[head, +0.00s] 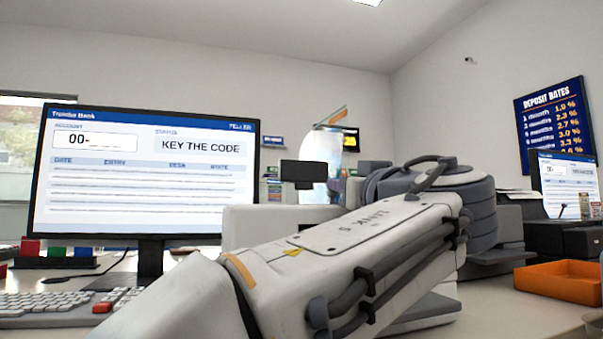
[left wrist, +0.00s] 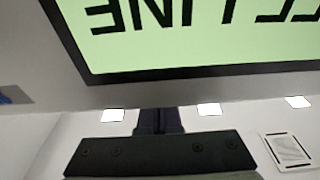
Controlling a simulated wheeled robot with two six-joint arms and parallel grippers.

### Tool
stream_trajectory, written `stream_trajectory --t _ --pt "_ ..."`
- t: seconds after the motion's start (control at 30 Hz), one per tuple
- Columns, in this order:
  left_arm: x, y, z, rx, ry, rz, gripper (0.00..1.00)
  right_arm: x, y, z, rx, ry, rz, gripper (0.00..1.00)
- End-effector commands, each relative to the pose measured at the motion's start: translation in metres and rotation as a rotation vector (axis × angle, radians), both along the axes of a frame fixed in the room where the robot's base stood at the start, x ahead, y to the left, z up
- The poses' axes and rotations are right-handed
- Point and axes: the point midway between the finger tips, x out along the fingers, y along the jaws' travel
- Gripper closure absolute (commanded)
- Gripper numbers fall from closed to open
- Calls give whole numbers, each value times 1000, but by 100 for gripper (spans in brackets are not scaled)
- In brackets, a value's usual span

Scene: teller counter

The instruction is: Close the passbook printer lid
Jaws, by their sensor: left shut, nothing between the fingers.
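The passbook printer is mostly hidden behind my left arm in the head view. A pale box-like part (head: 262,218) behind the arm may belong to it, but I cannot tell whether its lid is up or down. My left arm crosses the middle of the head view from the lower left, and its gripper is hard to make out there. In the left wrist view my left gripper (left wrist: 156,118) is shut and empty, against the ceiling, with no lid in sight. My right gripper is not in view.
A monitor (head: 147,180) reading "KEY THE CODE" stands at left, with a keyboard (head: 60,307) in front. An orange tray (head: 562,282) lies at right on the counter. In the left wrist view a green-lit sign (left wrist: 190,30) hangs below the ceiling.

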Motion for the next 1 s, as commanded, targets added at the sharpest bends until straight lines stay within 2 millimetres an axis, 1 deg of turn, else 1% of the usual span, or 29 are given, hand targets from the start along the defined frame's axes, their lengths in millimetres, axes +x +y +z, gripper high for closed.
stream_trajectory --t 0.03,0.57,0.67,0.77,0.87,0.9,1.0 --pt "0 -1 -3 1 3 0 100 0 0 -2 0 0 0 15" --pt "1 -1 -4 2 9 1 100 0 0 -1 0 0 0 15" --pt "0 0 5 1 8 1 100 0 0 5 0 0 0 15" --pt "-1 3 24 -1 4 5 100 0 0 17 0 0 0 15" --pt "-2 6 49 -3 0 11 100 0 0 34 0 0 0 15" --pt "-11 2 35 2 4 5 100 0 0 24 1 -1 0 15" --pt "-34 -5 23 3 3 4 100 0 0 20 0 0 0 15"
